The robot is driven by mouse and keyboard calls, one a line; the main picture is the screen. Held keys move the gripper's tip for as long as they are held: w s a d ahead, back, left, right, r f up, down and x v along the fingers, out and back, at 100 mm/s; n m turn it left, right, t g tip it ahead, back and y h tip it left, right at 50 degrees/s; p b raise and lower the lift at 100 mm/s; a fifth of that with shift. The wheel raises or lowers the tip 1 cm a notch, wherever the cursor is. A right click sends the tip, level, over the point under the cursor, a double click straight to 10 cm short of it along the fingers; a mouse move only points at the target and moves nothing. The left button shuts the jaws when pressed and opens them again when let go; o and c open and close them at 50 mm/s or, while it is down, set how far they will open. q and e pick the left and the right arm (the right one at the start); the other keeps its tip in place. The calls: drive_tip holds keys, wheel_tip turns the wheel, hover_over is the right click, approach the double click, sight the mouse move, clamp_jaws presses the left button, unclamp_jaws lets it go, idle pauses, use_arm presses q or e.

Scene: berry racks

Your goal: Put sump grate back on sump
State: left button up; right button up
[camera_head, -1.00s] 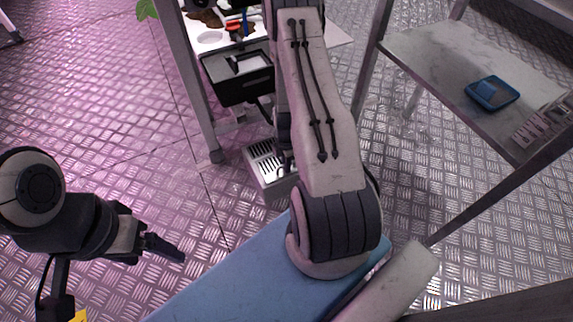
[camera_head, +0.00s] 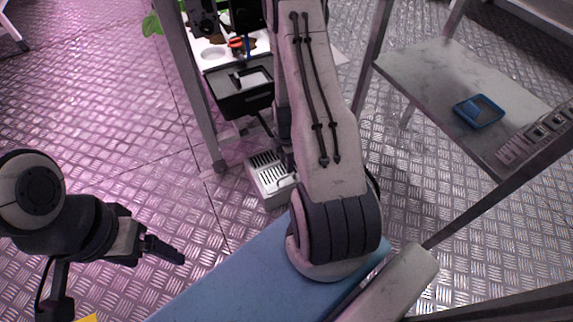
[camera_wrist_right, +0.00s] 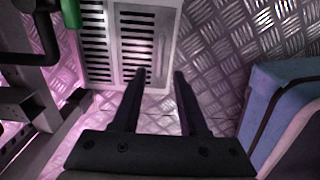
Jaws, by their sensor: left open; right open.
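The sump (camera_head: 272,203) is a pale box on the floor below the rack, partly hidden by my right arm. Its top shows a slatted grate area (camera_head: 264,160). In the right wrist view, a slatted panel with dark slots (camera_wrist_right: 95,42) lies beside a paler slatted panel (camera_wrist_right: 137,22); I cannot tell whether either is loose. My right gripper (camera_wrist_right: 160,76) is open and empty, its fingertips at the near edge of the paler panel in that view; contact is unclear. It is hidden in the head view. My left gripper (camera_head: 181,259) is open over bare floor at the left.
A black basin (camera_head: 243,100) hangs on the rack above the sump, with a dark pipe (camera_head: 266,125) running down. A rack leg (camera_head: 205,120) stands left of the sump. A blue tray (camera_head: 478,111) rests on a grey shelf (camera_head: 425,65) at right. Floor at left is clear.

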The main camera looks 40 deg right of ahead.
drive_tip(key=w+a+r+m+p, duration=0.1)
drive_tip(key=w+a+r+m, duration=0.15)
drive_tip(key=a+r, duration=1.75)
use_arm(q)
wheel_tip(320, 180, up, 2)
drive_tip(key=shift+r, duration=0.1)
use_arm(e)
drive_tip(key=s+a+r+m, duration=0.2)
drive_tip(key=s+a+r, duration=0.1)
drive_tip(key=s, duration=0.3)
drive_tip(key=s+a+r+m, duration=0.1)
drive_tip(key=s+a+r, duration=0.3)
drive_tip(key=s+r, duration=0.1)
drive_tip(key=s+a+r+m+y, duration=0.1)
drive_tip(key=s+a+r+m, duration=0.1)
drive_tip(key=s, duration=0.5)
wheel_tip(320, 180, up, 2)
drive_tip(key=shift+s+a+r+m, duration=0.2)
drive_tip(key=shift+s+a+m, duration=0.2)
drive_tip(key=shift+a, duration=0.5)
use_arm(q)
wheel_tip(320, 180, up, 46)
drive_tip(key=p, duration=4.6)
use_arm(e)
wheel_tip(320, 180, up, 46)
